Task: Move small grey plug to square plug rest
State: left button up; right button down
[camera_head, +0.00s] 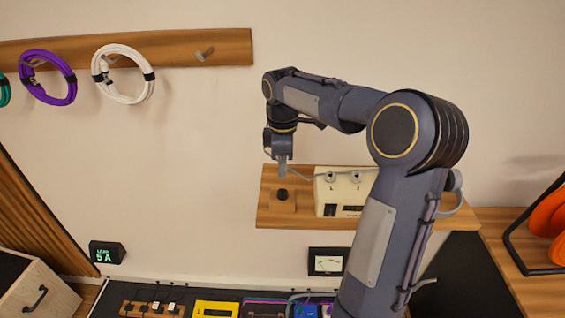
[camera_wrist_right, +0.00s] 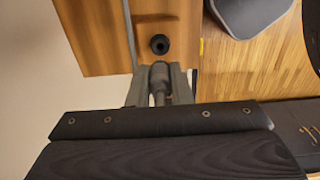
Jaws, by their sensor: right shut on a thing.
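My right gripper (camera_head: 282,170) is shut on the small grey plug, above the left part of a wooden wall shelf. In the right wrist view the grey plug (camera_wrist_right: 160,82) sits between the fingers of the right gripper (camera_wrist_right: 160,92). A square wooden block (camera_head: 284,205) on the shelf, which looks like the square plug rest, carries a round black piece (camera_head: 282,194). The black piece also shows just beyond the plug's tip in the right wrist view (camera_wrist_right: 160,44); plug and piece look apart. My left gripper is not in view.
A grey cable (camera_head: 300,177) runs from near my right gripper towards the box. My right arm hides part of the box and shelf. Devices line the surface below.

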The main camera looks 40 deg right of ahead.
jog(key=shift+f+b, duration=2.35)
jog(key=shift+f, duration=0.8)
jog(key=c, duration=1.2)
grip_release()
jog(key=shift+c, duration=0.2)
jog(key=shift+r, duration=0.1)
notch_tip(320, 180, up, 8)
jog(key=shift+f, duration=0.25)
